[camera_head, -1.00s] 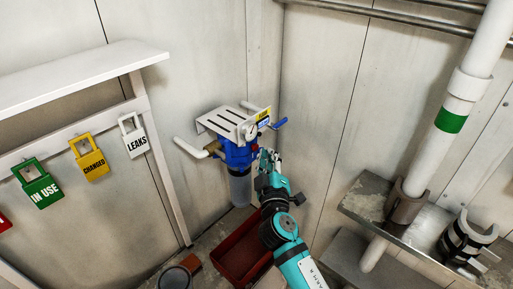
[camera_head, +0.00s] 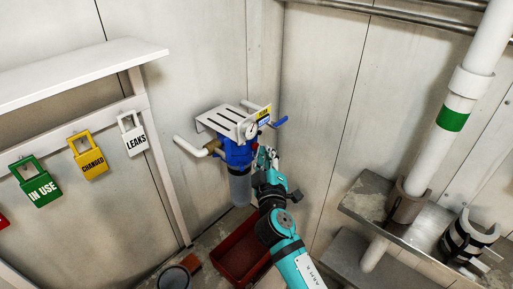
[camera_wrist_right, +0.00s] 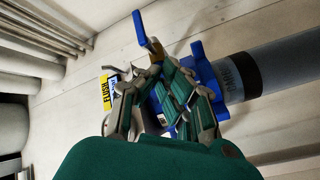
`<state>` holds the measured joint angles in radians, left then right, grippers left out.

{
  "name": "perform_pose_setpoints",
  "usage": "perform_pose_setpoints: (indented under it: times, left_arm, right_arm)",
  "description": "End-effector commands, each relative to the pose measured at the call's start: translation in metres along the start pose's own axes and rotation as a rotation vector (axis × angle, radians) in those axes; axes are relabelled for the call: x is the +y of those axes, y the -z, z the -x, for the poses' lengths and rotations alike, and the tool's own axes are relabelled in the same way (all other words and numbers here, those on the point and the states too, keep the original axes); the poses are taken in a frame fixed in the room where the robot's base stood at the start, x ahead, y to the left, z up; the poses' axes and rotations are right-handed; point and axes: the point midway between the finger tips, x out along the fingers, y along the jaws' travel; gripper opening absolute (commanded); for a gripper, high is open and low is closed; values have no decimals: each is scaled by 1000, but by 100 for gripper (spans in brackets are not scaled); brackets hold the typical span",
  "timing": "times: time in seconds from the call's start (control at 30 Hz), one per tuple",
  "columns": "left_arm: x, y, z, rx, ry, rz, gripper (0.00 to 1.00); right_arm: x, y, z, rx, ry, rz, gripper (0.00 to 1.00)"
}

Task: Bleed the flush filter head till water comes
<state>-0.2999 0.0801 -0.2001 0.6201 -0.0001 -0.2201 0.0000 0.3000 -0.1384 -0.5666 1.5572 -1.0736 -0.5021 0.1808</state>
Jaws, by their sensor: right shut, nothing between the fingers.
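The flush filter has a blue head (camera_head: 238,153) under a slotted white bracket (camera_head: 228,122), with a round gauge and a yellow and blue label. A clear grey bowl (camera_head: 240,188) hangs below the head; the bowl also shows in the right wrist view (camera_wrist_right: 275,68). A blue lever handle (camera_head: 279,122) stands out to the right of the bracket. My right gripper (camera_head: 264,154) is shut and empty, at the right side of the blue head. In the right wrist view its fingers (camera_wrist_right: 172,75) cover part of the head, and I cannot tell whether they touch it. My left gripper is out of view.
A red tray (camera_head: 243,252) and a dark round container (camera_head: 174,278) stand on the floor below. Padlock-shaped tags, such as the white LEAKS tag (camera_head: 134,139), hang at the left. A white pipe (camera_head: 440,150) and metal shelf (camera_head: 365,195) are at the right.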

Motion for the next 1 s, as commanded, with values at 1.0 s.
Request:
perform_pose_setpoints:
  times: [1.0]
  left_arm:
    - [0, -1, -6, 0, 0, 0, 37]
  right_arm:
    - [-4, 4, -6, 0, -1, -1, 0]
